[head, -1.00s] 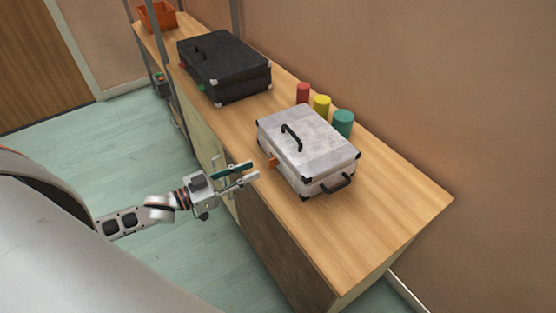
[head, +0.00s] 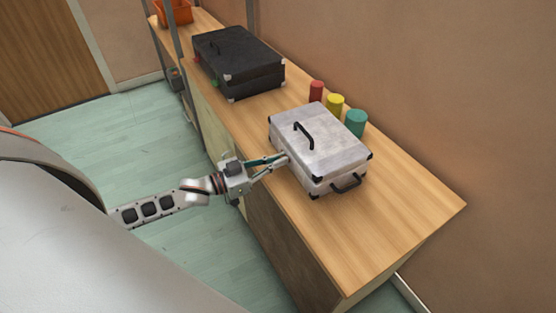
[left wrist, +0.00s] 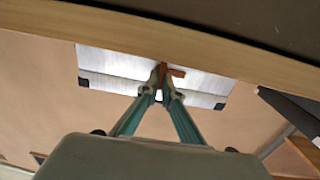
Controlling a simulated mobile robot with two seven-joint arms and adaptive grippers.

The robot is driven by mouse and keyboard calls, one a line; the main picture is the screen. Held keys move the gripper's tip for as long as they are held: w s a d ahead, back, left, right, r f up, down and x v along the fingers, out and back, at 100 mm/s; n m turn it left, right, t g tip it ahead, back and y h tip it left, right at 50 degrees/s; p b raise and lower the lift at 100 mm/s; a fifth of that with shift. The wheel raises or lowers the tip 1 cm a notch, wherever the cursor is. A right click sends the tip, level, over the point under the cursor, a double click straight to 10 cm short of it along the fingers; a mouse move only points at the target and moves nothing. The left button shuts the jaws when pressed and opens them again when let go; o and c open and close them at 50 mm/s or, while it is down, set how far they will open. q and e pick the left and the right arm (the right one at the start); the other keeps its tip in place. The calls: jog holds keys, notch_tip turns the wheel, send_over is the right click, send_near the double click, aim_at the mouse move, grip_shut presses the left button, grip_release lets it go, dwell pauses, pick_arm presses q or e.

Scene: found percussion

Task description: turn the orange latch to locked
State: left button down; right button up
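The silver case (head: 322,143) lies flat on the wooden counter, its black handle on top. In the left wrist view the case (left wrist: 205,90) has the orange latch (left wrist: 176,72) on its front side, with a short arm pointing right. My left gripper (head: 285,159) reaches the case's front side. Its fingers converge at the tips (left wrist: 161,84) and appear shut on the latch. The fingers hide the latch in the head view. My right gripper is not in view.
A black case (head: 238,62) lies farther back on the counter (head: 405,215). Red (head: 316,91), yellow (head: 335,104) and teal (head: 356,122) cylinders stand behind the silver case. An orange bin (head: 172,12) is at the far end. The counter's near right end is clear.

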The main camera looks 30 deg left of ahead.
pick_arm(q)
jog(key=shift+m, duration=0.3)
jog(key=m, duration=0.3)
jog(key=shift+s+d+m+p, duration=0.1)
jog(key=shift+d+m+p, duration=0.1)
jog(key=shift+m+p, duration=0.15)
jog(key=m, duration=0.4)
jog(key=shift+s+d+f+m, duration=0.1)
jog(key=shift+d+f+m, duration=0.05)
jog(key=shift+m, duration=0.1)
jog(key=m, duration=0.4)
jog(key=shift+s+d+f+b, duration=0.1)
jog(key=shift+f+b, duration=0.15)
jog(key=shift+b, duration=0.15)
jog(key=shift+f+m, duration=0.1)
jog(key=shift+m, duration=0.9)
jog(key=shift+m+b, duration=0.5)
jog(key=shift+m, duration=0.2)
jog(key=shift+f+m, duration=0.1)
jog(key=shift+m, duration=0.7)
jog(key=shift+b, duration=0.3)
